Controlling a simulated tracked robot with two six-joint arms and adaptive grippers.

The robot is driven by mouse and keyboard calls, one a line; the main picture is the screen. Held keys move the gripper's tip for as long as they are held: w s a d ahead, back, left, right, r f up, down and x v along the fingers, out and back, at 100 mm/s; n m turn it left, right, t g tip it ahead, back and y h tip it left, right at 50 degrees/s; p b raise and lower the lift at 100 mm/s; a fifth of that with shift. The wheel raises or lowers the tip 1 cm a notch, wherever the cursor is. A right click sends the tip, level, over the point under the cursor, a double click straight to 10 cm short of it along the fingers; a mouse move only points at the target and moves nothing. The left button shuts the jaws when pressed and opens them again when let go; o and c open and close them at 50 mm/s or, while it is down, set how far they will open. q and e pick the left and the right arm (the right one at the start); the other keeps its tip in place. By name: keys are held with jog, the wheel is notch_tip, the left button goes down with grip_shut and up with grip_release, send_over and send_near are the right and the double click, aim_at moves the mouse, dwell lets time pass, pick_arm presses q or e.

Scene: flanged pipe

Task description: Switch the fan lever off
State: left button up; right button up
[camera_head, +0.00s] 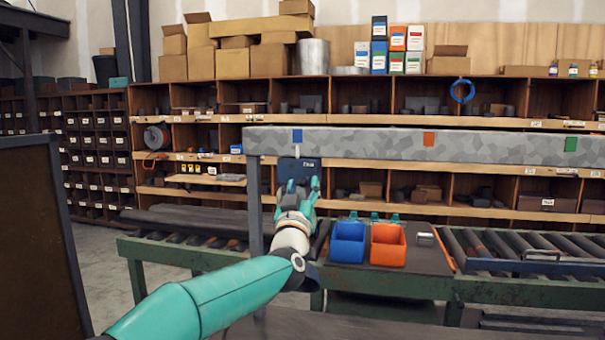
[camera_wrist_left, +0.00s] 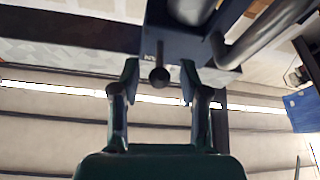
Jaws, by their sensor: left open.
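The fan's dark blue switch box (camera_head: 291,166) hangs below the grey duct (camera_head: 370,145) in the head view, partly hidden behind my left gripper (camera_head: 301,190). In the left wrist view the box (camera_wrist_left: 182,45) is at the top, with a dark lever ending in a round ball knob (camera_wrist_left: 160,77). My left gripper (camera_wrist_left: 160,70) is open. Its two fingers show on either side of the knob, with a visible space on both sides. I cannot tell how far the knob is in depth from the fingertips. My right gripper is out of view.
A dark post (camera_head: 255,195) stands just left of my left gripper. A blue bin (camera_head: 347,243) and an orange bin (camera_head: 387,244) stand on the bench to the right. A roller conveyor (camera_head: 530,245) lies farther right. Shelves (camera_head: 420,100) fill the back.

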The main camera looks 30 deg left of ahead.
pick_arm(q)
jog(key=shift+p+x, duration=0.35)
jog(key=shift+x, duration=0.9)
grip_shut()
